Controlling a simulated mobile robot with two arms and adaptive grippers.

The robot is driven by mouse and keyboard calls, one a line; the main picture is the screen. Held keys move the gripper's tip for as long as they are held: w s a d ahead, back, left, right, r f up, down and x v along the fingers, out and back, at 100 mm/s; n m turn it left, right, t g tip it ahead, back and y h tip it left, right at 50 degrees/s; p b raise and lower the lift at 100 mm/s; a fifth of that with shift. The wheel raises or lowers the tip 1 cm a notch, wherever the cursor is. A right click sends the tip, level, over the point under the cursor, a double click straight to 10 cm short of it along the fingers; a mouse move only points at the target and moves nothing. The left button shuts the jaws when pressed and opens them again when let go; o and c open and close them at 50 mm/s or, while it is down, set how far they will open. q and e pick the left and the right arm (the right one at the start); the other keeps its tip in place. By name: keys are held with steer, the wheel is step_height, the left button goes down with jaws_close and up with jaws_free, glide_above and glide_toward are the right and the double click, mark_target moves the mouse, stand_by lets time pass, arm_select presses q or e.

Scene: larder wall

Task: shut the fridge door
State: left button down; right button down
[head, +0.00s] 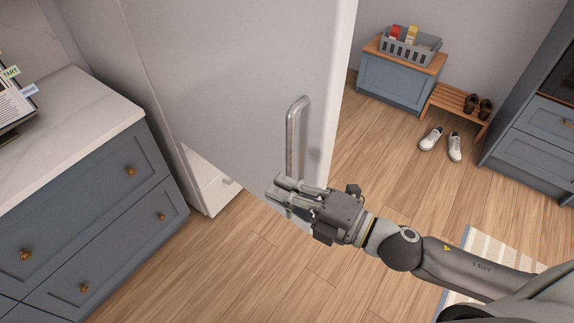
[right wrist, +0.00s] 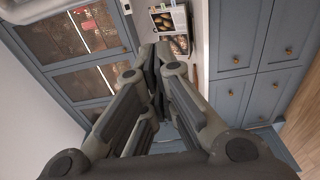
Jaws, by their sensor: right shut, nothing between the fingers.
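The fridge door (head: 235,75) is a pale grey panel standing open, swung out from the fridge. Its upright metal handle (head: 292,140) is near the door's free edge. A white drawer front (head: 207,187) shows low behind the door. My right gripper (head: 276,188) is at the lower end of the handle, in front of the door. Its fingers are closed together and hold nothing; I cannot tell whether they touch the handle or door. In the right wrist view the closed fingers (right wrist: 158,60) point away from the camera. My left gripper is out of view.
A blue counter (head: 95,190) with drawers stands at the left. Open wooden floor (head: 240,275) lies in front. White shoes (head: 442,142), a wooden bench (head: 455,105), a blue chest (head: 395,82) with a grey basket (head: 408,50), and a striped rug (head: 490,255) are at the right.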

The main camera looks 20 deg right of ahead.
mark_target(287, 173)
steer(key=shift+w+d+p, duration=0.45)
steer(key=shift+w+p, duration=0.05)
steer(key=shift+w, duration=0.4)
steer(key=shift+w+d+p, duration=0.4)
steer(key=shift+w+p, duration=0.05)
steer(key=shift+w, duration=0.4)
steer(key=shift+w, duration=0.1)
